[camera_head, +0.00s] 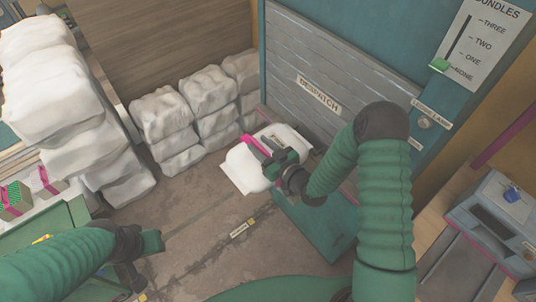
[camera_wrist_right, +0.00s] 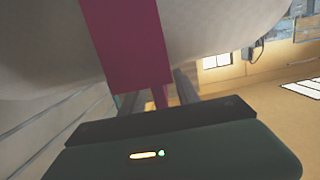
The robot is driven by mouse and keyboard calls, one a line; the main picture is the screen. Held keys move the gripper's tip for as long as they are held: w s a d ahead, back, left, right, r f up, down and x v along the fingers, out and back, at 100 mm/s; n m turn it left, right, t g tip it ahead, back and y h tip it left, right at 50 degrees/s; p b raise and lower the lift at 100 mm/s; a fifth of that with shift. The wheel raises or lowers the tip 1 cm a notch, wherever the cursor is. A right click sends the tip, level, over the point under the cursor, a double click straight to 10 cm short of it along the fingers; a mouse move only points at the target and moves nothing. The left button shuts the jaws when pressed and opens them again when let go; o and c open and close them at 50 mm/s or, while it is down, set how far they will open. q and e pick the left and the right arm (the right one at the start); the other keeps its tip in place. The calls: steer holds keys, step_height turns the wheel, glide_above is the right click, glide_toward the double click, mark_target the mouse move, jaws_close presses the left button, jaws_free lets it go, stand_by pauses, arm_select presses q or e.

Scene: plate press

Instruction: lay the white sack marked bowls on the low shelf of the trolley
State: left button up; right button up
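A white sack (camera_head: 243,170) with a pink band (camera_head: 255,146) is at my right gripper (camera_head: 268,158), in front of the despatch shutter. In the right wrist view the white sack (camera_wrist_right: 215,35) fills the top and its pink band (camera_wrist_right: 125,45) runs down between the fingers, so the gripper looks shut on the band. No bowls marking is readable. My left gripper (camera_head: 145,252) is low at the left, away from the sack; its fingers are too small to judge. I cannot make out a trolley shelf for certain.
White sacks are piled at the left (camera_head: 55,90) and stacked against the back wall (camera_head: 185,120). The grey slatted despatch shutter (camera_head: 345,75) stands behind the held sack. A teal box-like unit (camera_head: 315,225) is below my right arm. A grey machine (camera_head: 495,225) stands at the right. Floor (camera_head: 205,215) in the middle is clear.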

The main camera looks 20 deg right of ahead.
steer(key=shift+s+a, duration=0.1)
steer(key=shift+a, duration=0.1)
jaws_close()
steer(key=shift+d, duration=0.1)
stand_by(1.0)
steer(key=shift+r, duration=0.15)
